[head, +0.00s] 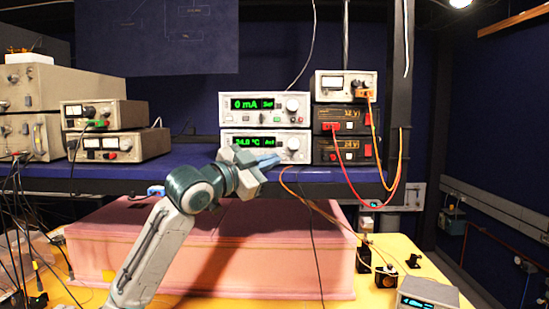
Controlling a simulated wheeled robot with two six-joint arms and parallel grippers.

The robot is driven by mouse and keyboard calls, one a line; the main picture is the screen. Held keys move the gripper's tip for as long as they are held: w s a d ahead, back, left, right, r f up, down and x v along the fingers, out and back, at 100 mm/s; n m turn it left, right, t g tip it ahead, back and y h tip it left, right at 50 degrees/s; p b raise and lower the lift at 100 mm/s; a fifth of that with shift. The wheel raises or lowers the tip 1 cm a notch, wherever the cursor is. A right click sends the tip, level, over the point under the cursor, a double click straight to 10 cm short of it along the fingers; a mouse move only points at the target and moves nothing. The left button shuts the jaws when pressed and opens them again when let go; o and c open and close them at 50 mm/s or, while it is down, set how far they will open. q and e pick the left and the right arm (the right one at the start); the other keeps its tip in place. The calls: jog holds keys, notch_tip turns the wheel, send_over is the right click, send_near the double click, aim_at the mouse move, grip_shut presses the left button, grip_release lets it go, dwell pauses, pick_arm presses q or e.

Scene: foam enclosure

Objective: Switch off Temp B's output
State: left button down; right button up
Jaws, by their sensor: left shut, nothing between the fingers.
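A grey instrument with a green temperature readout (292,157) sits on the blue shelf, below a similar unit reading 0 mA (264,119). No Temp B label is legible on either. The lower unit has a round knob at its right side. My left gripper (268,162) is shut and empty in front of the lower unit's panel, covering its lower left and middle, so any buttons there are hidden. Whether the fingertips touch the panel I cannot tell. My right gripper is not in view.
Stacked black power supplies (343,121) with red and orange cables stand just right of the instrument, a small meter unit (346,85) on top. More grey instruments (103,145) are at left. A pink foam block (330,255) lies below the shelf.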

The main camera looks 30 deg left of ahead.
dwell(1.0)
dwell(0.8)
pick_arm(q)
jog(key=shift+w+a, duration=0.2)
jog(key=shift+w, duration=0.1)
jog(key=shift+w+a, duration=0.2)
jog(key=shift+w, duration=0.1)
dwell(0.8)
jog(key=shift+s+d, duration=0.35)
jog(key=shift+s, duration=0.25)
